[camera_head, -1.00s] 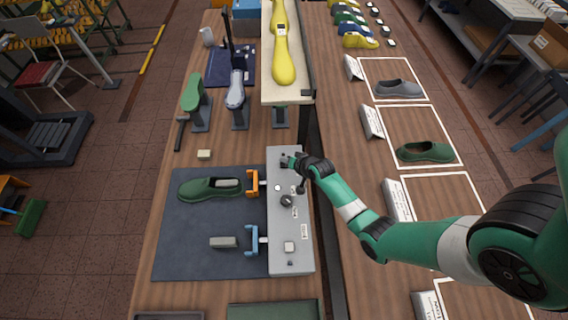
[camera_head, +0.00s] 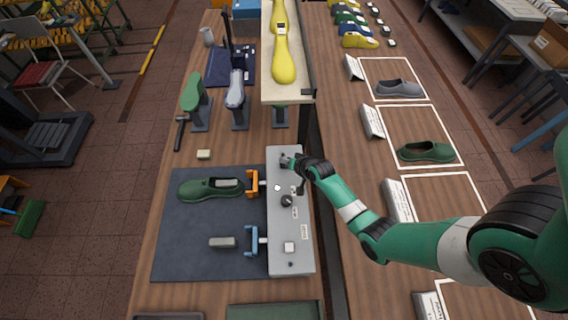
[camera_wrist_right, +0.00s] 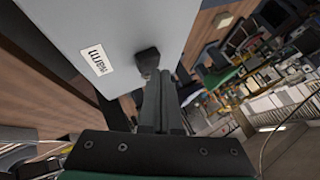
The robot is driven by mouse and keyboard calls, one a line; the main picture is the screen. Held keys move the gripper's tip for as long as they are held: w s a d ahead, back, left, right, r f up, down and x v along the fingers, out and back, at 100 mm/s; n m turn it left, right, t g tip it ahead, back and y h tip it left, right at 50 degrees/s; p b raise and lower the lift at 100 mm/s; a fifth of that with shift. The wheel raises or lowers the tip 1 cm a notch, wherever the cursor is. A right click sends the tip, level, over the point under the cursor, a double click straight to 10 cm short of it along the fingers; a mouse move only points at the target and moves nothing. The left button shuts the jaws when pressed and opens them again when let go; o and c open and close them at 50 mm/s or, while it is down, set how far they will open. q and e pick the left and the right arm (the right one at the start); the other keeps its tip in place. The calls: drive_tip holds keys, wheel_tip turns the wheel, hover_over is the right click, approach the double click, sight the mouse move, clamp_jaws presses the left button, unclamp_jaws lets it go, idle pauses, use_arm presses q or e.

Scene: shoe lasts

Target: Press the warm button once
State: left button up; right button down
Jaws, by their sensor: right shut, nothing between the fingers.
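The grey control box (camera_head: 287,235) stands on the bench at the right edge of the dark mat. In the right wrist view, the label "warm" (camera_wrist_right: 97,61) is on the box's grey face, with a dark button (camera_wrist_right: 147,60) beside it. My right gripper (camera_head: 285,160) is over the far end of the box in the head view and hides the button there. In the wrist view its fingers (camera_wrist_right: 162,76) are shut and empty, with their tips right at the dark button. I cannot tell whether they touch it or whether it is pushed in. My left gripper is not in view.
A green shoe (camera_head: 210,189) lies on the mat (camera_head: 190,250) beside an orange clamp (camera_head: 253,184); a blue clamp (camera_head: 252,240) is nearer. A black knob (camera_head: 286,201) and a white button (camera_head: 289,247) are also on the box. A yellow last (camera_head: 284,62) lies on a raised board beyond.

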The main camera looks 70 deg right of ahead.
drive_tip(key=shift+f+b, duration=0.45)
drive_tip(key=shift+f, duration=0.1)
drive_tip(key=shift+r, duration=0.1)
idle(0.5)
drive_tip(key=shift+r+p, duration=0.85)
drive_tip(key=shift+p, duration=0.1)
wheel_tip(320, 180, up, 5)
drive_tip(key=p, duration=0.5)
drive_tip(key=shift+r, duration=0.1)
